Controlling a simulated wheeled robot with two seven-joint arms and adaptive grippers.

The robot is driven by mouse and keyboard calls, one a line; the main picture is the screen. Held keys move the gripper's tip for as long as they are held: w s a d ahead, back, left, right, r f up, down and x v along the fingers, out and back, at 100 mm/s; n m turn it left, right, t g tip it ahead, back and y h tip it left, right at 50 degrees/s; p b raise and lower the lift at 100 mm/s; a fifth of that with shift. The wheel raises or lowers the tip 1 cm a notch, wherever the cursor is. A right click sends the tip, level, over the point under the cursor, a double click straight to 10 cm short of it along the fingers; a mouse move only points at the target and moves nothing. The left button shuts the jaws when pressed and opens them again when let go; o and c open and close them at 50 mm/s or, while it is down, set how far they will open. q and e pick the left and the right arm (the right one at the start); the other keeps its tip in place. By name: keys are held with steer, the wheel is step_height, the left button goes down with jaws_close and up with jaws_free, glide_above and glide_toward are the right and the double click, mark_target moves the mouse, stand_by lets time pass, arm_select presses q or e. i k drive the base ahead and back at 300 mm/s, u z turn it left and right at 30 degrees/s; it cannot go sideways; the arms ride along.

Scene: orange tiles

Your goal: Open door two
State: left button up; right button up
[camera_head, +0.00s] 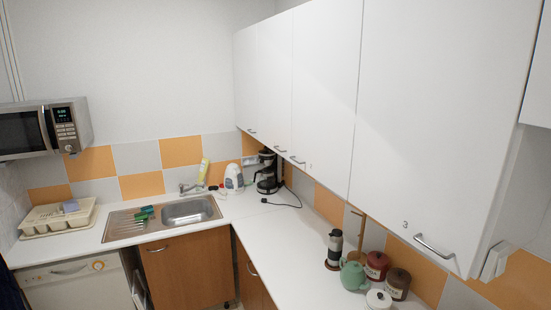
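A row of white wall cabinet doors runs along the right wall, all of them shut. The nearest large door (440,120) has a metal handle (433,247) at its lower right and a mark like "3" beside it. The door to its left (322,90) has a handle (297,161) at its lower left, with a small mark beside it too small to read surely. Two narrower doors (272,80) (245,85) are farther back. I cannot read a "2" on any door. Neither of my grippers is in view.
The white counter (270,225) below holds a coffee maker (268,172), a kettle (234,178), a green teapot (353,276) and several jars. A brown lower door (188,270) is shut.

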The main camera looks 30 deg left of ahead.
mark_target(327, 34)
steer(key=u, duration=0.35)
steer(key=k, duration=0.5)
steer(key=u, duration=1.15)
steer(key=i, duration=2.1)
steer(key=z, duration=0.6)
